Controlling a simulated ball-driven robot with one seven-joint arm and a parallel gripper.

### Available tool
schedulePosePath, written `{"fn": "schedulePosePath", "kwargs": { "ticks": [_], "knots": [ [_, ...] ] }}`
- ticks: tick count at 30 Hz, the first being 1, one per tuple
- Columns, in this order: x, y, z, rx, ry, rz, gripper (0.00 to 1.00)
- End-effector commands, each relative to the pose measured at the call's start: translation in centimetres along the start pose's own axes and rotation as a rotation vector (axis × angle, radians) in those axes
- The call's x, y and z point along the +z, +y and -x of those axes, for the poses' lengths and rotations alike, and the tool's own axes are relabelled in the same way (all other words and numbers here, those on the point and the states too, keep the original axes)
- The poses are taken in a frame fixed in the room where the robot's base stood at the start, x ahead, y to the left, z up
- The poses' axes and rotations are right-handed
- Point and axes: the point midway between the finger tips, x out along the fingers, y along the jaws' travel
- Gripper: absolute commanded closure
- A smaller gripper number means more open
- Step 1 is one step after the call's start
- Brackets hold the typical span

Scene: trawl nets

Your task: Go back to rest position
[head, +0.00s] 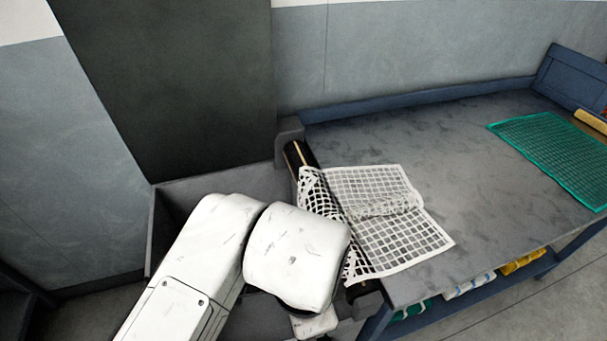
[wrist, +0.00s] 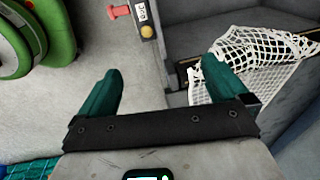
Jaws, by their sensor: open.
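My gripper (wrist: 165,92) shows in the wrist view with its two green fingers wide apart and nothing between them. The right finger lies in front of a white net (wrist: 268,45), whose edge hangs close by; I cannot tell whether they touch. In the head view the white net (head: 385,215) lies on the grey table and drapes over a dark roller (head: 296,155) at the table's left end. My white arm stands in front of the roller and the bin, and hides my gripper in that view.
A grey bin (head: 185,187) stands left of the table (head: 450,150). A green net (head: 555,150) lies at the table's right. Folded cloths (head: 470,284) sit on the shelf below. The wrist view shows a green round machine (wrist: 35,35) and a control box (wrist: 145,18).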

Motion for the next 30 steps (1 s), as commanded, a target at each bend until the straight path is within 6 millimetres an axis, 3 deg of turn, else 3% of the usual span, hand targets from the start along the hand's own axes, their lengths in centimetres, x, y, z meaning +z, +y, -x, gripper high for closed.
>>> {"fn": "schedulePosePath", "kwargs": {
  "ticks": [8,17,21,24,30],
  "knots": [
    [-8.7,-3.6,0.7,-0.137,0.128,-0.009,0.0],
    [-22.5,-5.9,2.7,-0.284,0.402,0.136,0.0],
    [-27.3,-5.2,2.8,-0.283,0.517,0.274,0.0],
    [-29.9,-4.1,2.0,-0.253,0.574,0.391,0.0],
    [-32.8,-0.1,-1.7,-0.144,0.6,0.65,0.0]
  ]
}}
